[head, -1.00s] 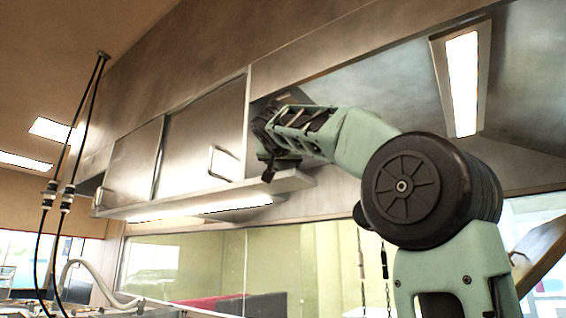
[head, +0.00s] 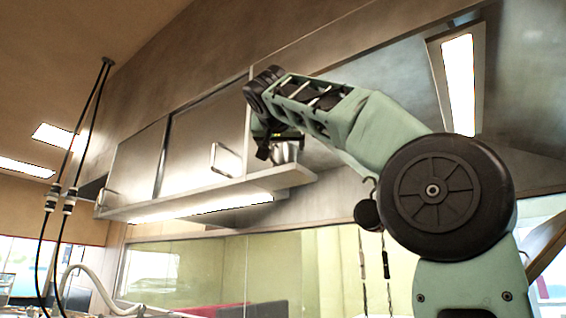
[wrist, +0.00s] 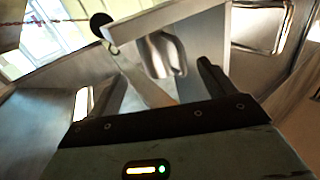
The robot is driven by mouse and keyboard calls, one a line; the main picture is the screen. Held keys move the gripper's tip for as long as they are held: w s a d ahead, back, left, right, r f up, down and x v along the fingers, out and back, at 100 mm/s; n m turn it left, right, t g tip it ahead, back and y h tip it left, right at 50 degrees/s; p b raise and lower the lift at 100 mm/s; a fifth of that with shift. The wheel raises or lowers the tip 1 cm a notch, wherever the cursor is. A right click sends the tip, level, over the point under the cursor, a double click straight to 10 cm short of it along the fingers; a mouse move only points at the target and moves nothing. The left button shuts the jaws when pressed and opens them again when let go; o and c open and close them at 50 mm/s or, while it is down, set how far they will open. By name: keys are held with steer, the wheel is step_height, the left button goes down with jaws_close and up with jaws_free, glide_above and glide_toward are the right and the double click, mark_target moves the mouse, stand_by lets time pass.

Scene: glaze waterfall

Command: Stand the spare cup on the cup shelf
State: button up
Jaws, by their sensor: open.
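A shiny metal cup (head: 287,151) appears to stand upright near the right end of the metal shelf (head: 215,193) below the wall cabinets. My gripper (head: 268,146) is beside the cup, on its left in the head view, and partly in front of it. In the wrist view the cup (wrist: 163,55) lies beyond the open fingertips of my gripper (wrist: 158,78), with a visible gap to each finger. Nothing is held. The cup's base is hard to make out in the head view.
Steel cabinet doors with handles (head: 226,160) stand above the shelf on the left. A lit strip (head: 205,207) runs under the shelf. Black cables (head: 75,180) hang at the far left. The shelf left of my gripper looks clear.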

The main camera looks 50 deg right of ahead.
steer(key=shift+b+v, duration=0.45)
steer(key=shift+v, duration=1.45)
steer(key=w+a+f+n+y, duration=0.3)
steer(key=w+a+f, duration=0.15)
steer(key=f, duration=0.25)
steer(key=w+a+f+n+t+y, duration=0.1)
steer(key=w+a+f+n+y, duration=0.3)
steer(key=f, duration=0.3)
steer(key=w+a+f+n+y, duration=0.1)
steer(key=w+a+f+n, duration=0.1)
steer(key=w+a+f, duration=0.4)
steer(key=s+a+f+n+g+y, duration=0.1)
steer(key=a+f+n+y, duration=0.1)
steer(key=a+f, duration=0.35)
steer(key=s+a+f+n+g+y, duration=0.1)
steer(key=a+f+n, duration=0.15)
steer(key=f, duration=0.65)
steer(key=s+a+f+n+g+y, duration=0.1)
steer(key=a+f+y, duration=0.1)
steer(key=a+f, duration=0.35)
steer(key=s+a+f+n+g+y, duration=0.3)
steer(key=s+f, duration=0.5)
steer(key=f, duration=0.6)
steer(key=s+a+f+n+g, duration=0.1)
steer(key=s+f+g, duration=0.4)
steer(key=s+f, duration=1.1)
steer(key=s+n, duration=0.1)
steer(key=s, duration=0.2)
steer(key=shift+a, duration=0.4)
